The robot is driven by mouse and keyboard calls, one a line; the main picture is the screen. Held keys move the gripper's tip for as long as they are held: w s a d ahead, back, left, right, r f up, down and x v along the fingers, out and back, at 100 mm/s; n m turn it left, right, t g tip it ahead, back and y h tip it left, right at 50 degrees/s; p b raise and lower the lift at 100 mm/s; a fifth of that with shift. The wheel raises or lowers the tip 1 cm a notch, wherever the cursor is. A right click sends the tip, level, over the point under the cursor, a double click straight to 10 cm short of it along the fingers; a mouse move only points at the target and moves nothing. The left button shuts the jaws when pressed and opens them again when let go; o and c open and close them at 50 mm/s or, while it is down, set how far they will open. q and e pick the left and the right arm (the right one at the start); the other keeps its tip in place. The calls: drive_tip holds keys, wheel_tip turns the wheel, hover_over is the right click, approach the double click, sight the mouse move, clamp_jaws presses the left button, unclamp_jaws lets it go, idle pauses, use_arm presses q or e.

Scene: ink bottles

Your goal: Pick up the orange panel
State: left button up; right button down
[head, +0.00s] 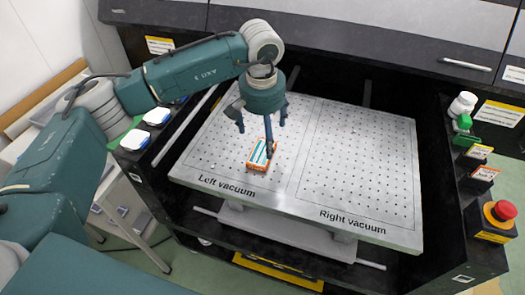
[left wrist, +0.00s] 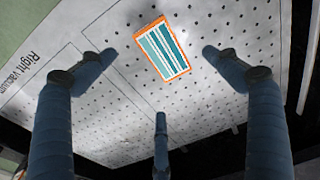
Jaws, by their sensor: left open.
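The orange panel (head: 258,157) is a small flat rectangle with an orange rim and teal and white stripes. It lies on the left part of the perforated metal plate, above the printed words "Left vacuum". My left gripper (head: 262,134) hangs over it, pointing down, with its three fingers spread open and empty. One finger hides part of the panel in the head view. In the left wrist view the panel (left wrist: 162,49) shows whole, between and beyond the two upper fingertips, with no finger seen closed on it. My right gripper is not in view.
The perforated plate (head: 355,160) is otherwise clear. Black side walls flank it. On the right wall are a red emergency button (head: 504,210), a white-capped bottle (head: 462,104) and small labelled boxes (head: 474,155). White-topped items (head: 135,140) stand on the left.

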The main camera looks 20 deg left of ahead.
sight(265, 155)
use_arm(q)
drive_tip(key=f, duration=0.2)
drive_tip(key=shift+w+f+p, duration=0.2)
drive_tip(key=shift+f+p, duration=0.1)
drive_tip(key=shift+f, duration=0.1)
drive_tip(key=shift+f+p, duration=0.3)
wheel_tip(265, 155, down, 4)
drive_tip(key=shift+w+d+r+p, duration=0.1)
drive_tip(key=shift+w+r+p, duration=0.1)
drive_tip(key=shift+p, duration=0.65)
drive_tip(key=shift+f, duration=0.45)
drive_tip(key=c, duration=1.4)
drive_tip(key=shift+w+r, duration=0.1)
drive_tip(key=shift+r, duration=0.05)
